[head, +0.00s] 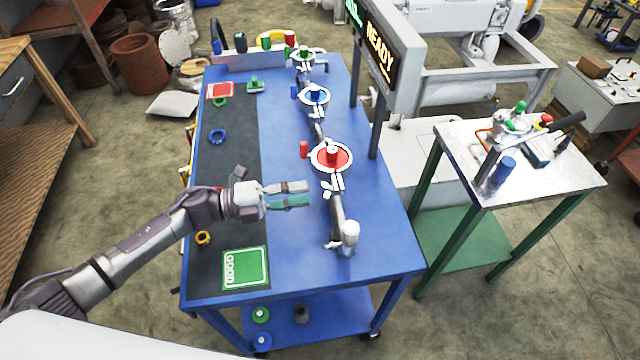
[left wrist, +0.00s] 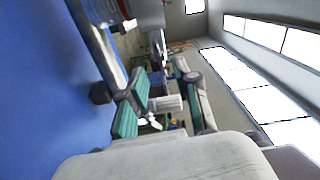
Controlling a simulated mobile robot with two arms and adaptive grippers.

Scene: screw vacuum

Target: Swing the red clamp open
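The red clamp (head: 331,157) is a red disc in a white ring on the pipe line along the blue table. A red knob (head: 303,149) stands upright at its left side. My left gripper (head: 290,195) is above the table, to the left of and nearer than the clamp, with its fingers pointing right toward the pipe. Its two fingers, with teal pads, are apart in the left wrist view (left wrist: 163,105). It holds nothing that I can make out and appears clear of the clamp. My right gripper is out of view.
A blue clamp (head: 313,96) and a green clamp (head: 303,56) sit farther along the pipe. The pipe's near end (head: 348,235) stands right of my gripper. A dark mat (head: 228,165) holds rings and a green "GOOD" card (head: 245,268). A sign post rises behind.

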